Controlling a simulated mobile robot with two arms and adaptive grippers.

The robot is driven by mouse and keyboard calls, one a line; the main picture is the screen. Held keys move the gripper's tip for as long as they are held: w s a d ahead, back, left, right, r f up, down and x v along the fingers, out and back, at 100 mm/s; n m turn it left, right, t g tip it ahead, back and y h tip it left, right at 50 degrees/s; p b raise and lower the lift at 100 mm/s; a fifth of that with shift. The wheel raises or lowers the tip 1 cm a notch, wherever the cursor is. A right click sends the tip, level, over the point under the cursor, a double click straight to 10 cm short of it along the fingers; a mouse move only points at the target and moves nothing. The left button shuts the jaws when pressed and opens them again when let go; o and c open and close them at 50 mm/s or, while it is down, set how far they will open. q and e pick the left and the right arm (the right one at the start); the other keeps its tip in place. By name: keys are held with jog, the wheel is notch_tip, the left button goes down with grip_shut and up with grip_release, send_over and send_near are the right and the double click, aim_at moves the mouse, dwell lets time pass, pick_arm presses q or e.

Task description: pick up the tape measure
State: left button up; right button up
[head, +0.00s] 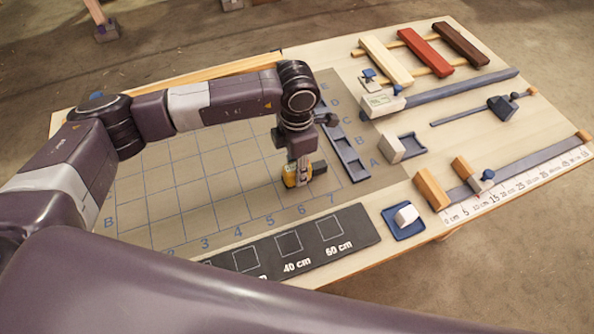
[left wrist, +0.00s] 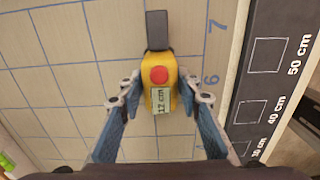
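The tape measure (head: 290,178) is yellow and lies on the gridded mat near number 6. In the left wrist view the tape measure (left wrist: 160,68) shows a red button, a display reading 12 cm and a dark block at its far end. My left gripper (head: 303,166) points down right over it and hides part of it in the head view. In the left wrist view its blue fingers (left wrist: 162,86) stand open on either side of the yellow body, with small gaps visible. My right gripper is not in view.
A black strip (head: 362,224) with squares marked in cm lies in front of the mat. A dark slotted tray (head: 344,157) is close on the right. A blue dish (head: 388,219) with a white block, a ruler (head: 519,185) and coloured laths (head: 425,52) lie further right.

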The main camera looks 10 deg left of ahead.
pick_arm(q)
grip_shut()
jog(key=shift+r, duration=0.1)
